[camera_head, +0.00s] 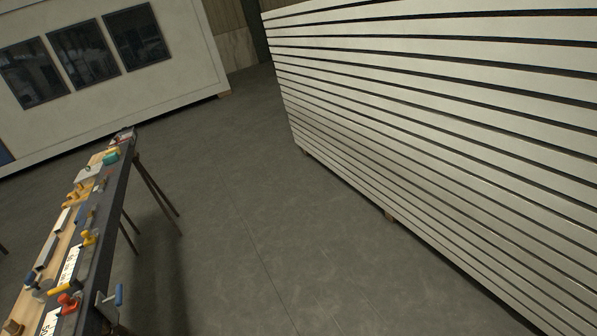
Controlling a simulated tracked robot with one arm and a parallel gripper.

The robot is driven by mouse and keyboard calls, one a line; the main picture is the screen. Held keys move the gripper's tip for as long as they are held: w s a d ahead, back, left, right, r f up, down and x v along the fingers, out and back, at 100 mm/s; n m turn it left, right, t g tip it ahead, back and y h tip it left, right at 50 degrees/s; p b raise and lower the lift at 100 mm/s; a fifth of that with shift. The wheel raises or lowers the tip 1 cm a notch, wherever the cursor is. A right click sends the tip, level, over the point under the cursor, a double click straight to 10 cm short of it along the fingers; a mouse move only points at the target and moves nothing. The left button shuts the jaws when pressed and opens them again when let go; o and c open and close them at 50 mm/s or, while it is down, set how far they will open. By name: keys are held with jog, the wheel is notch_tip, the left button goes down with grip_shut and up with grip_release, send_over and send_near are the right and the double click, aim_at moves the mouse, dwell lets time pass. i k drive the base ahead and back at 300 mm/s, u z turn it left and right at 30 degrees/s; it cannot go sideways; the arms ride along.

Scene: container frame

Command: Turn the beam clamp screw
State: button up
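I cannot pick out the beam clamp screw for certain. My gripper is not in view.
The long workbench (118,192) at left carries several small tools and parts, among them a red knob (67,301) and a green item (111,158). A tall white slatted stack (430,110) stands at right. A white panel with dark windows (180,75) is behind. Grey floor (245,210) between is clear.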

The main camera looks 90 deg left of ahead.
aim_at(118, 297)
jog(key=z, duration=0.05)
jog(key=i, duration=1.75)
jog(key=u, duration=2.35)
jog(key=i, duration=0.1)
jog(key=u, duration=1.95)
jog(key=i, duration=1)
jog(key=z, duration=0.05)
